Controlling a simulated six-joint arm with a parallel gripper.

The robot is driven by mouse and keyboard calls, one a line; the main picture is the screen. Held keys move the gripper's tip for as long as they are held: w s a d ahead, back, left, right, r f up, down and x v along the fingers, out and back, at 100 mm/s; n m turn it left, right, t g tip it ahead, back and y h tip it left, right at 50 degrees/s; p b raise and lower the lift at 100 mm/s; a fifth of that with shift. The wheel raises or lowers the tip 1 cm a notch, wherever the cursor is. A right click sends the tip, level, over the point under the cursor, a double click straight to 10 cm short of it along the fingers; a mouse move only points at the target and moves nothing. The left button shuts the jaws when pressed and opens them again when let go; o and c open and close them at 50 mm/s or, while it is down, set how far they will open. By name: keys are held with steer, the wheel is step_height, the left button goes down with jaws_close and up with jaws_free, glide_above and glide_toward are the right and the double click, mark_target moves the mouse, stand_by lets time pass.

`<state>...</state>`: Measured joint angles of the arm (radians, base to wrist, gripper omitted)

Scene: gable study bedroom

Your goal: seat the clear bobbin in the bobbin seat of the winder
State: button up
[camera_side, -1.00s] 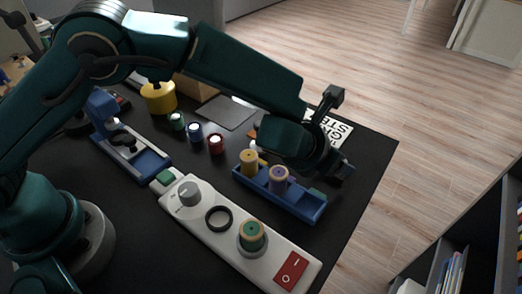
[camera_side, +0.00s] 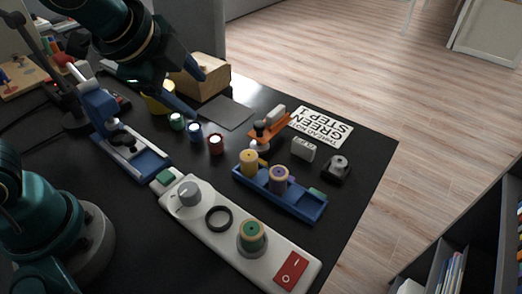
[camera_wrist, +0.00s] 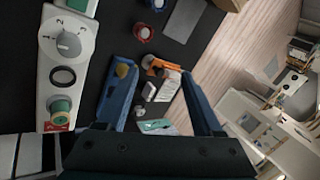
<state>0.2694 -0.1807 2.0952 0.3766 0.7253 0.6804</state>
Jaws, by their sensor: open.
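A white winder-like unit (camera_side: 208,232) lies along the front of the table with a grey dial, a black ring (camera_side: 218,218) and a red switch. A spool of green thread (camera_side: 252,234) stands on its round base; it also shows in the wrist view (camera_wrist: 61,106). I cannot tell which part is the bobbin seat, and I cannot pick out a clear bobbin for sure. My gripper (camera_side: 200,96) is open, with nothing seen between its fingers, above the back of the table near the small jars. In the wrist view my gripper (camera_wrist: 155,70) has both fingers spread.
A blue tray (camera_side: 307,208) holds a yellow and a purple spool. Green, blue and red jars (camera_side: 216,144) stand mid-table. An orange stand (camera_side: 270,130), a white block (camera_side: 303,149), a dark dispenser (camera_side: 336,170) and a sign (camera_side: 320,127) are right. A blue device (camera_side: 145,160) stands left.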

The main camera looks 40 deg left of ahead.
steer(key=s+a+n+g+h, duration=0.1)
steer(key=s+a+n, duration=0.1)
steer(key=s+n, duration=0.8)
steer(key=n, duration=0.2)
steer(key=shift+s+f+n, duration=0.2)
steer(key=shift+f+n, duration=0.1)
steer(key=shift+f, duration=0.1)
steer(key=shift+o, duration=0.5)
steer(key=shift+s+d+f+n, duration=0.1)
steer(key=shift+s+f+n, duration=0.05)
steer(key=shift+s+n, duration=0.2)
steer(key=shift+w, duration=0.1)
